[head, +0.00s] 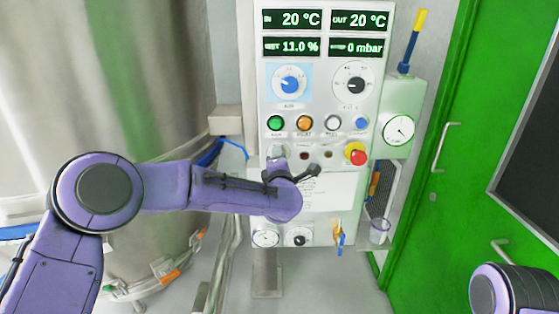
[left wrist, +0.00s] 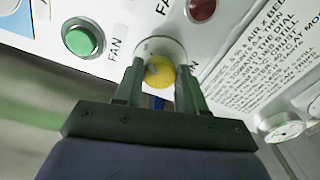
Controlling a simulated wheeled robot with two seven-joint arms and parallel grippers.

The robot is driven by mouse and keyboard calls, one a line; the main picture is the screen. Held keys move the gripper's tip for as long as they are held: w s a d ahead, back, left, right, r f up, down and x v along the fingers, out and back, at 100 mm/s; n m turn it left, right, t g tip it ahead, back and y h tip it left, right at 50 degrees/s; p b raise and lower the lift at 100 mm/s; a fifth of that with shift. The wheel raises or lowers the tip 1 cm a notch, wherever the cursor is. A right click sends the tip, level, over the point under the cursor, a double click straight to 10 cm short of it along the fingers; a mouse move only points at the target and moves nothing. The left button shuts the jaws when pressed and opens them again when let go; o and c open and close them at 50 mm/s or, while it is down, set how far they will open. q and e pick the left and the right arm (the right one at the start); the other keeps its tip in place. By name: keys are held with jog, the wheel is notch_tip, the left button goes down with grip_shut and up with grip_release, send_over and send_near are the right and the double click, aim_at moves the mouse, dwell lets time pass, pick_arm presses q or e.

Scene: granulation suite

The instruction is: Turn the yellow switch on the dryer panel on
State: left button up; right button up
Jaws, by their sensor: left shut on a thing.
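The dryer panel (head: 318,110) stands upright in the middle of the head view. In the left wrist view the yellow switch (left wrist: 160,74) sits in a pale round collar on the panel, under a partly hidden label. My left gripper (left wrist: 158,80) faces the panel, with one finger on each side of the yellow switch, shut on it. In the head view my left wrist covers the yellow switch and my left gripper's fingers cannot be made out there. Only part of my right arm shows at the lower right of the head view; its gripper is out of frame.
A green button (left wrist: 82,40) and a dark red lamp (left wrist: 201,9) are close to my left gripper. A red stop button (head: 356,155) on yellow is to the right. A steel vessel (head: 130,90) stands left, a green door (head: 450,90) right.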

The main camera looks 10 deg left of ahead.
pick_arm(q)
jog(key=shift+f, duration=0.1)
jog(key=o, duration=1.1)
jog(key=shift+d, duration=0.1)
jog(key=b+v, duration=0.3)
jog(key=v, duration=0.7)
jog(key=shift+s+d, duration=0.1)
jog(key=shift+s, duration=0.15)
